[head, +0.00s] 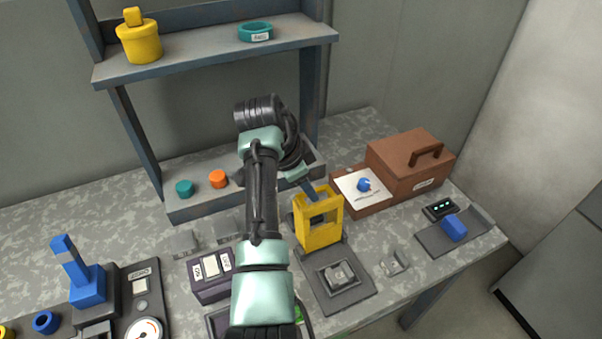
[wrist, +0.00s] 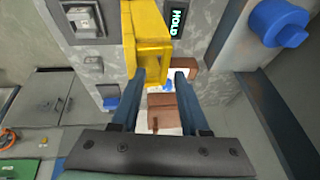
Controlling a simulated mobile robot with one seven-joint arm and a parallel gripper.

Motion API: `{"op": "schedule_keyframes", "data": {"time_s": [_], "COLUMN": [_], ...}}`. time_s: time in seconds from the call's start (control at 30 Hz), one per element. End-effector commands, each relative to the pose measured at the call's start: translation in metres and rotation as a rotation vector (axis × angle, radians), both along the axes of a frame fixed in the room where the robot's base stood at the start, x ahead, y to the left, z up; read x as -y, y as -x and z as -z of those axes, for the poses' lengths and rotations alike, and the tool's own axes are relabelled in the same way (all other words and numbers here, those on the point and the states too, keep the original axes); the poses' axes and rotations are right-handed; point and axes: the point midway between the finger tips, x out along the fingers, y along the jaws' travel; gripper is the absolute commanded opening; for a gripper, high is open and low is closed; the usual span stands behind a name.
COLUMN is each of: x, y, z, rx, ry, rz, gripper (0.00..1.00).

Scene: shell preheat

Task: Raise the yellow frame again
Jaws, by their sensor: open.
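The yellow frame (head: 319,236) stands upright at the back of a dark base plate (head: 345,292), with a window-like opening in it. In the wrist view, the yellow frame (wrist: 148,38) lies just ahead of the left finger, close to its tip. My gripper (head: 312,192) is at the top of the frame, partly hidden by it and by my arm. In the wrist view, my gripper (wrist: 158,76) is open, with its two blue-grey fingers apart. Nothing is clearly held between them. I cannot tell whether a finger touches the frame.
A brown box (head: 408,165) with a handle stands right of the frame. A dark block (head: 211,277) with white labels is left of it. A blue block (head: 455,228) sits at the right edge. A shelf (head: 215,58) rises behind. In the wrist view, a display (wrist: 176,22) reads HOLD.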

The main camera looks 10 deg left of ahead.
Motion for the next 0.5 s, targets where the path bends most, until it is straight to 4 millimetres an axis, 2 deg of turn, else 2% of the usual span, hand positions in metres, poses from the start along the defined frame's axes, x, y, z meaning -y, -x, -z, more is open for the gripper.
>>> {"op": "schedule_keyframes", "data": {"time_s": [0.03,0.2,0.5], "x": [-0.003,-0.010,-0.011], "y": [0.002,0.010,0.013], "z": [-0.010,-0.031,-0.039], "rx": [0.005,0.001,-0.001], "ry": [-0.002,0.000,0.000], "rz": [-0.001,-0.001,0.000], "gripper": [0.45,0.45,0.45]}}
